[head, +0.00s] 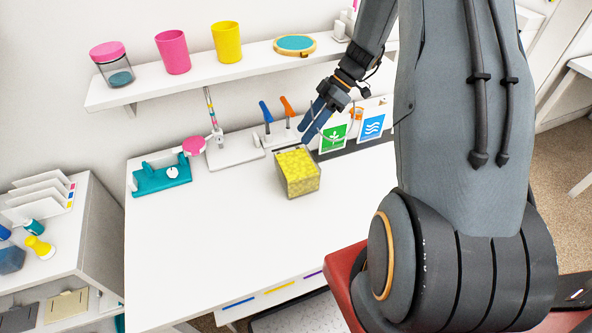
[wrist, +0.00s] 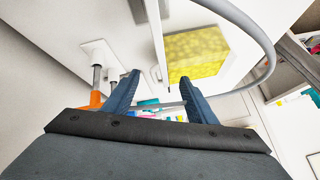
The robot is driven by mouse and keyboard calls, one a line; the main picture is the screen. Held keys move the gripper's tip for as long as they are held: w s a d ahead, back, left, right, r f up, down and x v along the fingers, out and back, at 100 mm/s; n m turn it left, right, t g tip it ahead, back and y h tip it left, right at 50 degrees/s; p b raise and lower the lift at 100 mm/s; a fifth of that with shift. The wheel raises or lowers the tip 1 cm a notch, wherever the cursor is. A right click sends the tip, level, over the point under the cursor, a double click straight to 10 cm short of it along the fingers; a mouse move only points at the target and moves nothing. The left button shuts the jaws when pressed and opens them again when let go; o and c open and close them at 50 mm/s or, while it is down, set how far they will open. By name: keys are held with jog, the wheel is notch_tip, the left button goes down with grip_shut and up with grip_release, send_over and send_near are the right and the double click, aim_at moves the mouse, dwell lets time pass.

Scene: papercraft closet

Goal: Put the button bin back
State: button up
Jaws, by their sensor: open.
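The button bin, as I take it, is a yellow, speckled box (head: 297,174) standing upright on the white desk, right of its middle. Its yellow face also shows in the wrist view (wrist: 196,52), beyond the fingers. My gripper (head: 308,124) has blue fingers and is behind and above the bin, apart from it. In the wrist view my gripper (wrist: 160,92) is open, its two fingers spread. A thin grey curved bar (wrist: 268,45) loops around to the right and passes across the space between the fingers. I cannot tell whether it touches them.
Blue- and orange-handled tools (head: 287,106) stand left of my gripper. Green and blue cards (head: 333,137) are right of it. A wall shelf (head: 200,76) holds a jar, cups and a hoop. A teal punch (head: 162,178) sits at the desk's left. The desk front is clear.

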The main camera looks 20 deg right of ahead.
jog(key=p+x, duration=0.1)
jog(key=x, duration=0.1)
jog(key=p+x, duration=0.2)
jog(key=shift+a, duration=0.4)
jog(key=shift+a+f, duration=0.3)
jog(key=shift+f, duration=0.15)
jog(key=shift+w, duration=0.1)
grip_shut()
